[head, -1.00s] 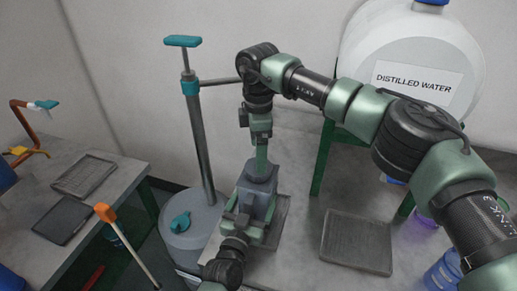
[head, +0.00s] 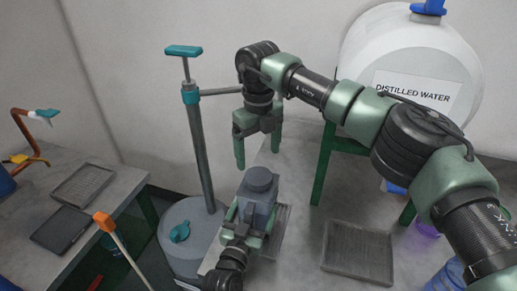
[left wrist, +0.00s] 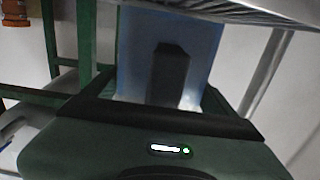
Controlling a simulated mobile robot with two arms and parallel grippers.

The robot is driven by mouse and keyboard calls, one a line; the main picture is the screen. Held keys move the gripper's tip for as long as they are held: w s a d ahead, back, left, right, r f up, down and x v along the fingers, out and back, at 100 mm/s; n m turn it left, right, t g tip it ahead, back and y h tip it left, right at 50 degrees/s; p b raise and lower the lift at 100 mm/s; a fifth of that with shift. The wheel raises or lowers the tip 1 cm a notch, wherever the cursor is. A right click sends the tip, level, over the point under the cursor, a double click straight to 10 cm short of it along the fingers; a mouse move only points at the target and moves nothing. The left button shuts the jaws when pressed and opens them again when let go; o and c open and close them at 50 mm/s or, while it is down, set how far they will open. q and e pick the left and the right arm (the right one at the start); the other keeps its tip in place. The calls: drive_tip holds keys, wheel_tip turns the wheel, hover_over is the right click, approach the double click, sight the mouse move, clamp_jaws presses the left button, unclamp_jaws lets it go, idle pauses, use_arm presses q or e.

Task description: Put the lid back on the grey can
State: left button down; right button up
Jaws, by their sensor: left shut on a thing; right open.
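The grey can (head: 257,212) stands upright near the front of the middle table, at a grey tray. My left gripper (head: 250,222) is shut around the can's body from the front. In the left wrist view a blue-grey body (left wrist: 135,50), likely the can, shows between the dark fingers. My right gripper (head: 258,153) is open and empty just above the lid, fingers pointing down, apart from it.
A white distilled water tank (head: 410,60) stands on a green frame at the back right. A grey tray (head: 357,252) lies right of the can. A drum (head: 185,240) with a tall pump (head: 198,140) stands close to the left. A side table (head: 50,265) holds trays.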

sight(259, 175)
drive_tip(key=n, duration=0.7)
drive_tip(key=shift+r, duration=0.35)
drive_tip(key=shift+f, duration=4)
drive_tip(key=shift+c, duration=0.4)
drive_tip(key=c, duration=1.4)
drive_tip(key=o, duration=1.6)
